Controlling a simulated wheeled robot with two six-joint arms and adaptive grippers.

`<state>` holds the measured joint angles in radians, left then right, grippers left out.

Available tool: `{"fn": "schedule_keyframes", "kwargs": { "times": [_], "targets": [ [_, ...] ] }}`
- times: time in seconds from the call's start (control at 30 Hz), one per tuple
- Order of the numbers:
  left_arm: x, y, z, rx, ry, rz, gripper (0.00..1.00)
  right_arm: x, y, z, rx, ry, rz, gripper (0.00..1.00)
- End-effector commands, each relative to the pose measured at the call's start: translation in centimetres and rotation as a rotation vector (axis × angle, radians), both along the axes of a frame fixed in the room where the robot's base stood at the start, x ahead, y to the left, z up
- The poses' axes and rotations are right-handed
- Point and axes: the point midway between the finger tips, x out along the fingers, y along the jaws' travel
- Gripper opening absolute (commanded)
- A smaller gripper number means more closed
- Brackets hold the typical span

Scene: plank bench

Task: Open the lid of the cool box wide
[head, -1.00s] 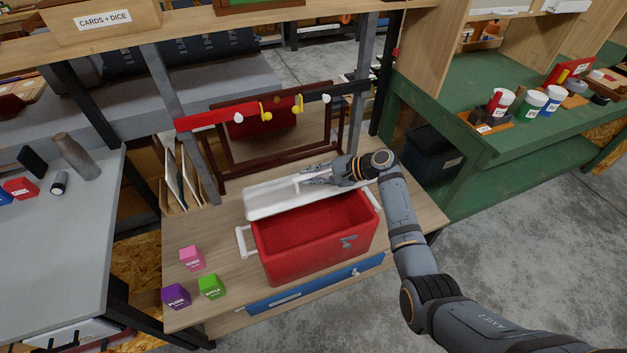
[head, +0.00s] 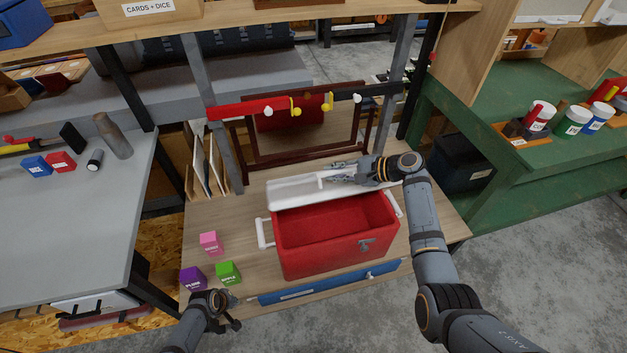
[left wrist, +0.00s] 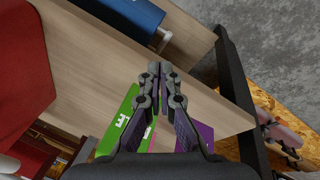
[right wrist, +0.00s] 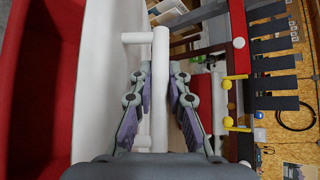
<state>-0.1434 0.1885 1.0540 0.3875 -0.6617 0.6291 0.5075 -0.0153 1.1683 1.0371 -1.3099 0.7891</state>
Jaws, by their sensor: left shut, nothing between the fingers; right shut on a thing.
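The cool box is a red box (head: 335,247) with white side handles and a metal latch, standing on the plank bench. Its opening faces up and the red inside shows. Its white lid (head: 297,192) is up along the back edge, off the opening; its exact angle is hard to tell. My right gripper (head: 345,172) is shut on the lid's white bar handle, which runs between the fingers in the right wrist view (right wrist: 160,90). My left gripper (head: 236,298) is shut and empty, low in front of the bench's left part; its fingertips meet in the left wrist view (left wrist: 160,72).
Pink (head: 211,243), purple (head: 193,278) and green (head: 228,272) cubes sit left of the box, near my left gripper. A dark frame (head: 305,130) and a red rail (head: 248,110) stand behind the lid.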

Motion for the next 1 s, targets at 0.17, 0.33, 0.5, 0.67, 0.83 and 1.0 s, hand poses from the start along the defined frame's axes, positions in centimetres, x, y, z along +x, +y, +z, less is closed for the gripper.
{"fn": "schedule_keyframes", "kwargs": {
  "times": [0.17,0.33,0.5,0.67,0.83,1.0],
  "targets": [
    [8.9,-2.0,8.5,-0.238,-0.047,0.269,0.00,0.1,0.0,0.0,0.000,-0.002,-0.002,0.00],
    [14.0,-4.4,16.2,-0.441,-0.041,0.422,0.00,0.1,0.0,0.0,-0.001,-0.002,-0.002,0.00],
    [19.7,-4.8,22.5,-0.690,0.004,0.659,0.00,0.0,0.0,0.0,0.000,-0.002,-0.001,0.00],
    [25.9,-3.3,28.7,-0.977,0.079,0.936,0.00,0.0,0.0,0.0,-0.001,0.000,-0.001,0.00],
    [26.7,-9.3,35.1,-1.254,0.474,1.052,0.00,0.0,0.0,-0.1,-0.001,0.000,-0.001,0.00],
    [24.0,-14.6,38.7,-1.302,0.799,0.980,0.00,0.0,0.0,-0.1,-0.001,0.000,-0.001,0.00]
  ]
}}
